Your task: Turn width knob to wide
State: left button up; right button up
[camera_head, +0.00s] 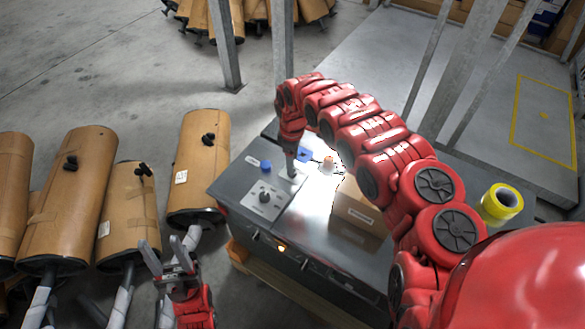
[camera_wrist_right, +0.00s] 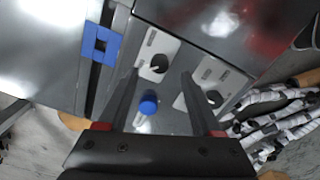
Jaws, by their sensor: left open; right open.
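Two black knobs on light labelled plates sit on the grey machine's top; I cannot read which one is the width knob. One knob (camera_wrist_right: 158,64) lies between the fingertips of my right gripper (camera_wrist_right: 160,76) in the right wrist view; contact cannot be told. My right gripper (camera_head: 291,172) hides that knob in the head view; its fingers are open, pointing down at the panel. The other knob (camera_wrist_right: 214,98) is outside the right finger and shows in the head view (camera_head: 265,197). My left gripper (camera_head: 168,251) is open and empty, away from the machine at the lower left.
A blue round cap (camera_wrist_right: 148,106) stands near the knobs. A blue square frame (camera_wrist_right: 100,43) is beside the panel. A cardboard box (camera_head: 356,211) and yellow tape roll (camera_head: 501,202) sit right on the machine. Wrapped brown mufflers (camera_head: 199,160) stand at the left.

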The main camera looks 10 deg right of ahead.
jog(key=shift+f, duration=2.35)
grip_shut()
